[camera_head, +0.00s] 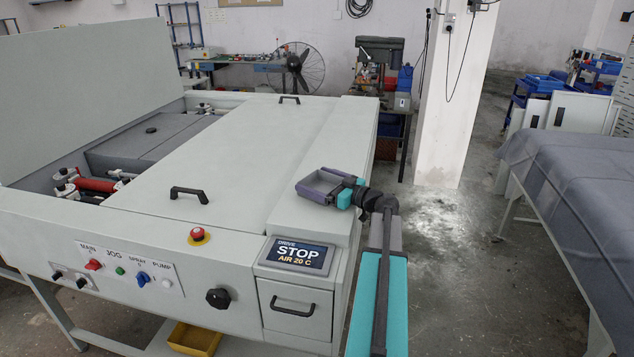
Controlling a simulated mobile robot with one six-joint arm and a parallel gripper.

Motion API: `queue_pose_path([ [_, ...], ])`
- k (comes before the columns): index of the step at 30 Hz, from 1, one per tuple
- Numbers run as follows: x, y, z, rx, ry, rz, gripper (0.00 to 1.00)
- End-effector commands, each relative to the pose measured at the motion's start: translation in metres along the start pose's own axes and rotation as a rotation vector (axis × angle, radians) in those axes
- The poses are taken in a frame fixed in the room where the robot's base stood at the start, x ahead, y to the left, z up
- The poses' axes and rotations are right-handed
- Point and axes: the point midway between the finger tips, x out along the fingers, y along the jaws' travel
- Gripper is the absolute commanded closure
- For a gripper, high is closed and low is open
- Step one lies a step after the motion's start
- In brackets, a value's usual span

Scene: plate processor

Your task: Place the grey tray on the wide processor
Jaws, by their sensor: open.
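The wide processor (235,160) is a large pale grey machine filling the left and middle. Its broad flat top cover has two black handles, and a raised lid stands at the far left. My gripper (314,184) has grey-purple fingers and teal parts. It is open and appears empty, over the right end of the processor top, behind the STOP display (297,255). Whether it touches the top I cannot tell. I cannot make out a grey tray in this view.
A table under a grey-blue cover (580,170) stands at the right. A white pillar (456,95) and a drill press (382,62) are behind. A yellow bin (194,339) sits low under the processor. Bare floor lies between processor and table.

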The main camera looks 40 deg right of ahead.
Motion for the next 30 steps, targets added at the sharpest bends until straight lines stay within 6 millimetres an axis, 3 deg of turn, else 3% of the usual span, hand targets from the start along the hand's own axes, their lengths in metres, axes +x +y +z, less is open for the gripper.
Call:
queue_pose_path([
  [6, 0.0, 0.0, -0.004, 0.0, 0.0, 0.0, 0.0],
  [11, -0.016, 0.0, 0.0, 0.0, 0.001, 0.001, 0.0],
  [30, -0.101, 0.0, 0.001, -0.001, 0.0, 0.002, 0.0],
])
